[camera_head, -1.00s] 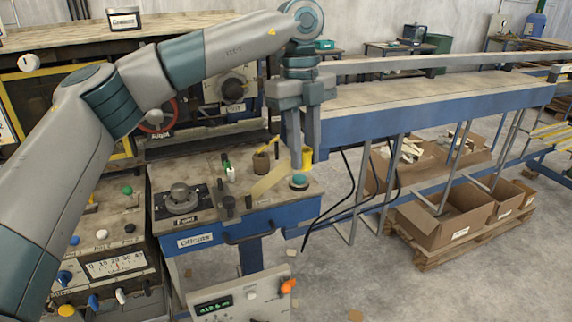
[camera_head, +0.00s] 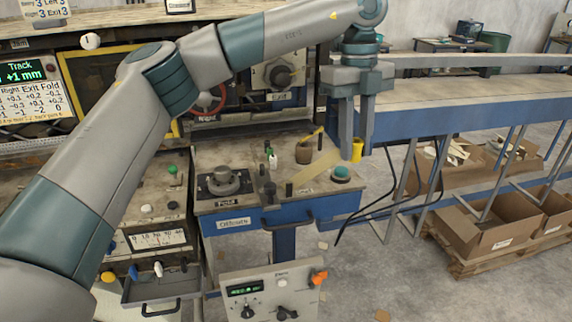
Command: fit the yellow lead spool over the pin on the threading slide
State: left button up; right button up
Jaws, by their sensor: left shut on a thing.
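My left gripper (camera_head: 356,155) points down beyond the right rear corner of the small blue bench. It is shut on the yellow lead spool (camera_head: 357,149), which shows as a small yellow piece between its fingers. The fingers hide part of the spool. The spool appears above and behind the teal button (camera_head: 341,173), apart from the bench top. Small dark upright posts (camera_head: 289,189) stand near the bench's front edge, by a tan strip (camera_head: 316,174). I cannot tell which part is the threading slide or its pin. My right gripper is not in view.
On the bench (camera_head: 236,203) stand a round grey knob unit (camera_head: 223,180), a brown cup (camera_head: 304,152) and small bottles (camera_head: 271,159). A control box (camera_head: 268,292) is in front. A long blue conveyor frame (camera_head: 450,118) runs right. Cardboard boxes (camera_head: 490,236) lie beneath it.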

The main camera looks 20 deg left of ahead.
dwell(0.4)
pick_arm(q)
jog(key=m, duration=0.1)
jog(key=a+f+m, duration=0.1)
jog(key=m, duration=0.1)
jog(key=shift+s+f, duration=0.1)
jog(key=shift+s, duration=0.25)
jog(key=s+a+f+n+t, duration=0.1)
jog(key=s+a+f+n, duration=0.4)
jog(key=n, duration=1)
jog(key=s+a+f+n+t+y, duration=0.1)
jog(key=s+a+f+n, duration=0.5)
jog(key=s+n, duration=0.4)
jog(key=shift+a+f+n, duration=0.3)
jog(key=shift+f+n, duration=0.6)
jog(key=shift+n, duration=1.6)
jog(key=shift+a, duration=0.15)
